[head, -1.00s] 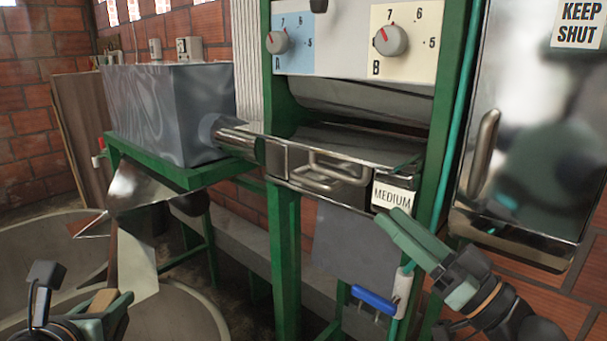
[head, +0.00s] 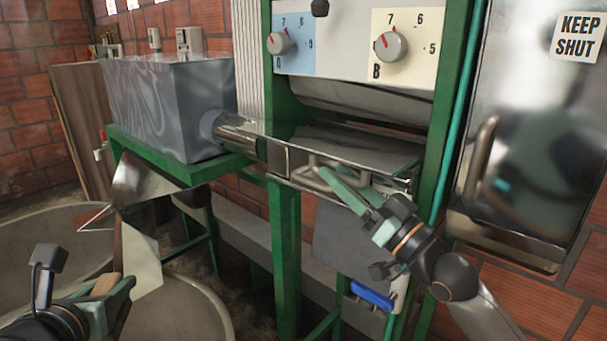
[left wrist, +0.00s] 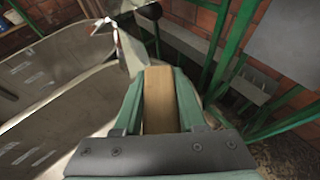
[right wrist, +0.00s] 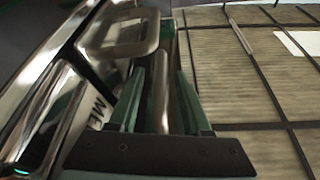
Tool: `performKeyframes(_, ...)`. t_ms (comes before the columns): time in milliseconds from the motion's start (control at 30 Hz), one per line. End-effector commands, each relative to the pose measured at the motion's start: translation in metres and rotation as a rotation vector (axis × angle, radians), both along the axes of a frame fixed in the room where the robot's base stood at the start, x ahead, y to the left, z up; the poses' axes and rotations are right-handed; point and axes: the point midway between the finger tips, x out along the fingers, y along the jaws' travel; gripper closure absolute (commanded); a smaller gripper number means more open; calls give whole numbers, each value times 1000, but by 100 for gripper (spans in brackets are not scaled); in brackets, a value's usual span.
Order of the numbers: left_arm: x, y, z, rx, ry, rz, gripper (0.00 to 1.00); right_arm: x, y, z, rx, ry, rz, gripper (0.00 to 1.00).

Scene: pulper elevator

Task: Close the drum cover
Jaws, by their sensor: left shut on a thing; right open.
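The drum cover seems to be the shiny metal panel (head: 362,156) standing out below the drum opening, with a bent metal handle (head: 318,176) at its front. My right gripper (head: 345,192) is open at this handle, covering its right part. In the right wrist view the metal bar of the handle (right wrist: 159,92) lies between the open fingers; I cannot tell if they touch it. My left gripper (head: 112,298) is shut on a tan wooden block (left wrist: 159,100), far from the cover at the lower left.
A green frame post (head: 286,250) stands left of the cover. A steel door (head: 530,120) with a handle is at the right. A blue-handled tool (head: 371,295) hangs below. A grey hopper (head: 165,105) and a round basin (head: 185,310) are at the left.

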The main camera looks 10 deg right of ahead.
Motion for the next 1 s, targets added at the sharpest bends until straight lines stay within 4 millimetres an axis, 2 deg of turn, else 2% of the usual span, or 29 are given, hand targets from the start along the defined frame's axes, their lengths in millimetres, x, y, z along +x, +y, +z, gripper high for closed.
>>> performKeyframes(267,0,0,1,0,-1,0,100,1,0,0,0,0,0,53)
performKeyframes(700,0,0,0,0,-1,0,100,1,0,0,0,0,0,100)
performKeyframes(1000,0,0,0,0,-1,0,100,0,0,0,0,0,0,100)
